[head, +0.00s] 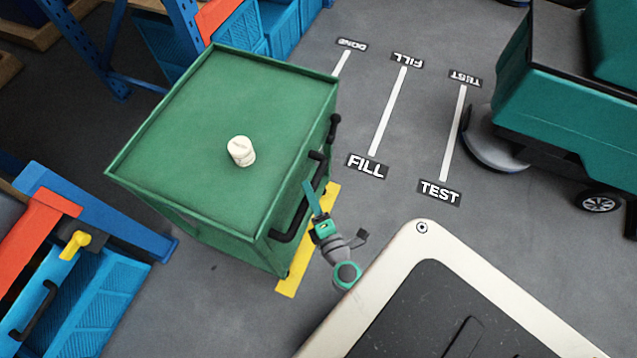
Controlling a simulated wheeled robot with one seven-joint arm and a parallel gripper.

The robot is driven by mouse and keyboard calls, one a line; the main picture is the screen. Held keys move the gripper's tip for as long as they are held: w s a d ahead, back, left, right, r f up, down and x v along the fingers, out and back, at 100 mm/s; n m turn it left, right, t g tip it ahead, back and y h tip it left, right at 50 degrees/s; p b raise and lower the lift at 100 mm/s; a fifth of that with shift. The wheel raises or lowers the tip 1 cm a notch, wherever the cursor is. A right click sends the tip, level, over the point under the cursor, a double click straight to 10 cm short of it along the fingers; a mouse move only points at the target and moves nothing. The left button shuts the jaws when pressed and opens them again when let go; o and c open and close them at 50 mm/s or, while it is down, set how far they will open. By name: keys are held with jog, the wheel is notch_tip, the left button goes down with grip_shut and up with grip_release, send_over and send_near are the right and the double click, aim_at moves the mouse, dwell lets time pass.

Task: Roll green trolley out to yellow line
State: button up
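The green trolley (215,100) is box-shaped with a flat rimmed top and stands at the centre left. A white lidded container (241,151) stands on its top. A black bar handle (290,225) runs along its right side. The yellow line (292,280) lies on the floor along that side; its middle is hidden by the handle and trolley, and the trolley's lower right edge appears close against it. My gripper (310,195) is at the handle, with a teal finger beside the bar. I cannot tell whether its fingers close around the bar.
White floor lines marked FILL (388,112) and TEST (453,133) lie to the right on clear floor. A teal scrubber machine (570,95) stands at the far right. Blue racking (187,35) and blue crates (280,25) are behind; a blue-orange rack (45,235) is at left.

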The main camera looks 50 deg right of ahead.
jog(key=v, duration=1)
dwell(0.7)
jog(key=shift+s+a, duration=0.1)
jog(key=shift+a, duration=0.05)
dwell(0.4)
